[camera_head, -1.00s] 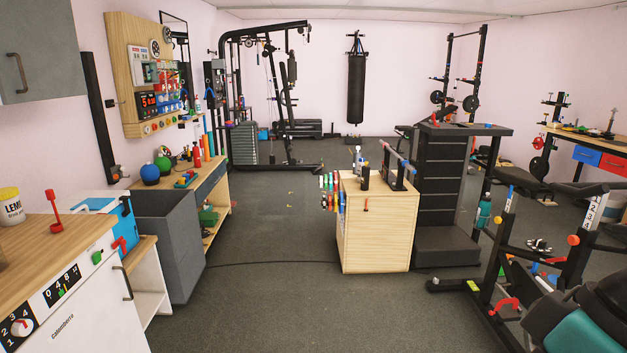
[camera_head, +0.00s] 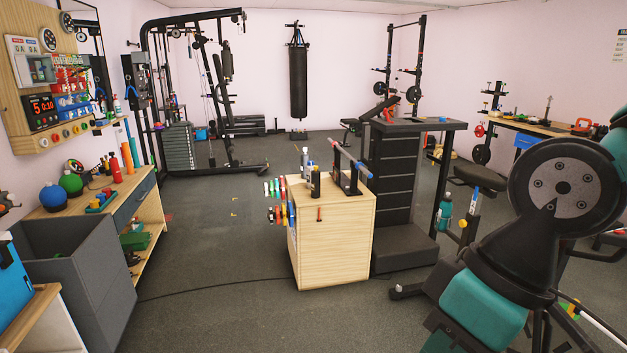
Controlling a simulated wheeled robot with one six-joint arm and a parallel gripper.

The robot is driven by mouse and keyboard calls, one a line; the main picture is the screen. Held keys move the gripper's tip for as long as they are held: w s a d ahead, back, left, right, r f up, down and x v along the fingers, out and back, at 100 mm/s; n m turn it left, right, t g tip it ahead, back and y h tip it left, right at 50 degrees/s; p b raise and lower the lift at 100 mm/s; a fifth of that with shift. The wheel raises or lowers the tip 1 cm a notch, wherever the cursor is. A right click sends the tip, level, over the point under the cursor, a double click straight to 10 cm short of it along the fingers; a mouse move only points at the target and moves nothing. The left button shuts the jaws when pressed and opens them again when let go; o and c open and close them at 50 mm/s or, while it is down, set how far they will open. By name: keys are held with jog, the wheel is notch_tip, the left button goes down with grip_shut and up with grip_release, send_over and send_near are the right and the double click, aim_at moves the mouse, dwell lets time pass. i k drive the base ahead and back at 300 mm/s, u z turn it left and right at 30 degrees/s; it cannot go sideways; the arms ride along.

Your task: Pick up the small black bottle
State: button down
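A small black upright object (camera_head: 316,183), which looks like the small black bottle, stands on top of the light wooden cabinet (camera_head: 335,240) in the middle of the view. It is near the cabinet top's left part, beside a black stand with a bar (camera_head: 350,170). It is small in the picture, so its details are hard to tell. My arm, dark grey with teal parts, fills the lower right. My gripper is not in view, and nothing touches the black object.
Coloured handles (camera_head: 280,213) stick out from the cabinet's left side. A black tower with a top shelf (camera_head: 403,190) stands right behind it. A grey bin (camera_head: 72,265) and a wooden bench (camera_head: 150,215) are at left. Open floor with a dark cable (camera_head: 215,284) lies between.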

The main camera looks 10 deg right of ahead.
aim_at(315, 176)
jog(key=z, duration=0.4)
jog(key=i, duration=1.9)
jog(key=u, duration=0.3)
jog(key=i, duration=1.5)
jog(key=u, duration=1.15)
jog(key=i, duration=0.45)
jog(key=u, duration=0.2)
